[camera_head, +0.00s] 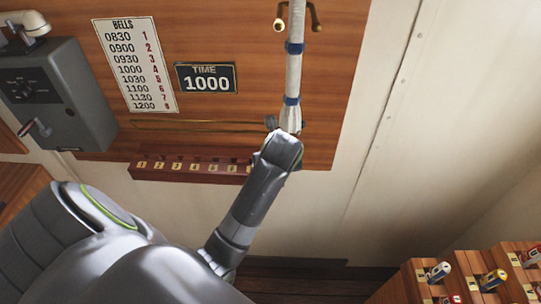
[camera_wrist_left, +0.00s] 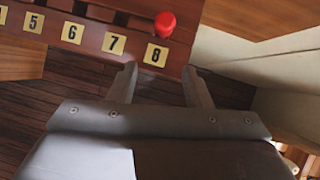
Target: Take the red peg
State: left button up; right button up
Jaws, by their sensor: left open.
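The red peg (camera_wrist_left: 165,24) stands in the wooden peg rack (camera_wrist_left: 90,22) just above the label 8 in the left wrist view. The fingers of my left gripper (camera_wrist_left: 159,68) are apart with nothing between them. They point toward the 8 end of the rack, and the peg shows beyond the fingertips, not touched. In the head view the rack (camera_head: 150,174) runs along the lower edge of the wooden panel. My left arm covers its right end there, so the peg is hidden. My right gripper is in neither view.
A white rope (camera_head: 293,75) hangs just above my left wrist in the head view. A bells chart (camera_head: 135,65), a time plate (camera_head: 206,78) and a grey control box (camera_head: 58,95) are on the wall. Wooden blocks with levers (camera_head: 440,275) stand at the lower right.

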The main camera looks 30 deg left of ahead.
pick_arm(q)
jog(key=shift+w+a, duration=0.25)
jog(key=shift+w, duration=0.1)
jog(key=w+a+p, duration=0.1)
jog(key=w+a, duration=0.2)
jog(key=shift+w+a+r+p, duration=0.1)
jog(key=shift+w+a+p, duration=0.1)
jog(key=shift+p, duration=0.15)
jog(key=shift+w+a+f, duration=0.15)
jog(key=shift+w+f, duration=0.05)
jog(key=shift+f, duration=0.05)
jog(key=shift+w+a+f+p, duration=0.1)
jog(key=shift+w+f+p, duration=0.05)
jog(key=shift+f+p, duration=0.25)
jog(key=shift+c, duration=0.8)
grip_shut()
jog(key=shift+r, duration=0.15)
